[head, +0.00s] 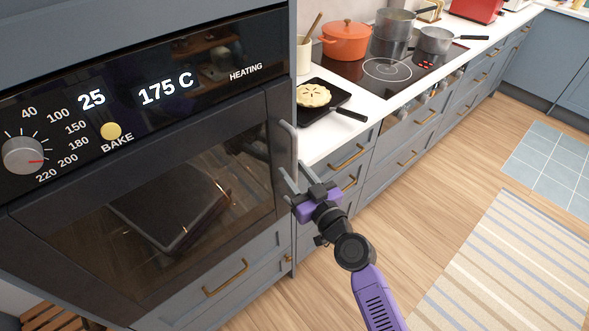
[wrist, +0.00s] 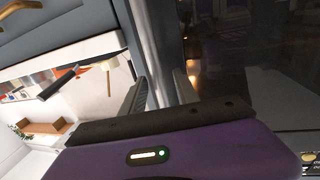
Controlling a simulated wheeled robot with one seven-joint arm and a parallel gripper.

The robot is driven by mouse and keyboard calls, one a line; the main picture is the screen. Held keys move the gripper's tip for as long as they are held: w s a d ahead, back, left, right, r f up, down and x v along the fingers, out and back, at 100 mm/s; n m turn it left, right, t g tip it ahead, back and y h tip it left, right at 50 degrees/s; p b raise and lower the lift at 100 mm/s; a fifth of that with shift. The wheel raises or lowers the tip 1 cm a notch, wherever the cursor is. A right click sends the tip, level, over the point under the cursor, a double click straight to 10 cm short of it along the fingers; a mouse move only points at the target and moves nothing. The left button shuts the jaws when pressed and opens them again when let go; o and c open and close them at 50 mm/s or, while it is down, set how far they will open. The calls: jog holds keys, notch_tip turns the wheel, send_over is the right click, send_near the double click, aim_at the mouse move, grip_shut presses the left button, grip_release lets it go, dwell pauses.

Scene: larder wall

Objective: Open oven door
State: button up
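The oven door (head: 150,215) is a dark glass front in a black frame, and it looks closed. A grey upright handle (head: 288,150) stands at its right edge. My gripper (head: 297,180), purple and black, is at the lower end of this handle. Its two grey fingers are apart, with the handle seeming to lie between or just beyond them. In the wrist view the two fingers (wrist: 160,92) also stand apart, in front of the oven's edge and dark glass. I cannot tell whether either finger touches the handle.
The control panel (head: 110,110) reads 175 C and HEATING. A dark tray (head: 160,205) shows through the glass. To the right, a pan with a pie (head: 314,96) sits on the white counter, near an orange pot (head: 346,41). The wooden floor (head: 420,220) is clear beside a striped rug (head: 510,270).

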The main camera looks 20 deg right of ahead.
jog(key=shift+w, duration=0.1)
grip_shut()
dwell(1.4)
